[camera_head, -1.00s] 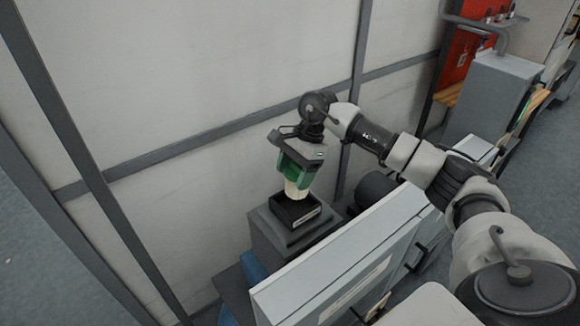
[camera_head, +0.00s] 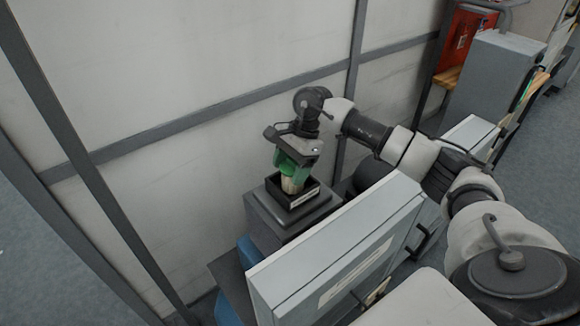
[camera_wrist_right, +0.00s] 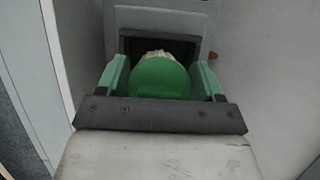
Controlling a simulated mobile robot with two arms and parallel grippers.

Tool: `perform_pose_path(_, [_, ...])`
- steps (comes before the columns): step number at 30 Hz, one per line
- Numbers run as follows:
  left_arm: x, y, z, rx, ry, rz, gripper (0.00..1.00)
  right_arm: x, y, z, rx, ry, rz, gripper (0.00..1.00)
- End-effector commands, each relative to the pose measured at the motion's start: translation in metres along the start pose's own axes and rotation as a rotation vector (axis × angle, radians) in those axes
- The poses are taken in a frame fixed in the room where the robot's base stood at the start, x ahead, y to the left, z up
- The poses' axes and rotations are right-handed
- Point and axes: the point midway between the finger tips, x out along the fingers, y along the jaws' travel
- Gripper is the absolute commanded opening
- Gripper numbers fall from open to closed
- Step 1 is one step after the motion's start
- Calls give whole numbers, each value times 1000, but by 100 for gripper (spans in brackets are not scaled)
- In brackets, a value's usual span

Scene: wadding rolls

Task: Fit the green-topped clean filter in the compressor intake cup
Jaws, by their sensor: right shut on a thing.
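The clean filter (camera_head: 290,185) has a pale body and a green top; the green top (camera_wrist_right: 160,78) fills the middle of the right wrist view. My right gripper (camera_head: 292,165) is shut on it from above, with a green finger on each side. The filter's lower end is within the outline of the dark square intake cup (camera_head: 307,194), on the grey compressor block. The cup's rim hides its bottom, so I cannot tell whether the filter touches it. In the wrist view the cup (camera_wrist_right: 128,44) shows behind the filter. My left gripper is not in view.
A light grey cabinet (camera_head: 345,255) with handles stands right beside the compressor (camera_head: 262,215). A pale wall panel (camera_head: 200,65) with grey rails rises close behind. A blue object (camera_head: 248,250) sits low at the compressor's left.

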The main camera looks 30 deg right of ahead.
Motion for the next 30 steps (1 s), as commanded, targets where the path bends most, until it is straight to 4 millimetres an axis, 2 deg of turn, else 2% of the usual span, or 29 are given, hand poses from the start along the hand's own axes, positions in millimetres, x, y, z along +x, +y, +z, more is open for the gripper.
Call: perform_pose_path(30, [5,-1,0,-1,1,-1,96,-1,0,2,0,0,0,42])
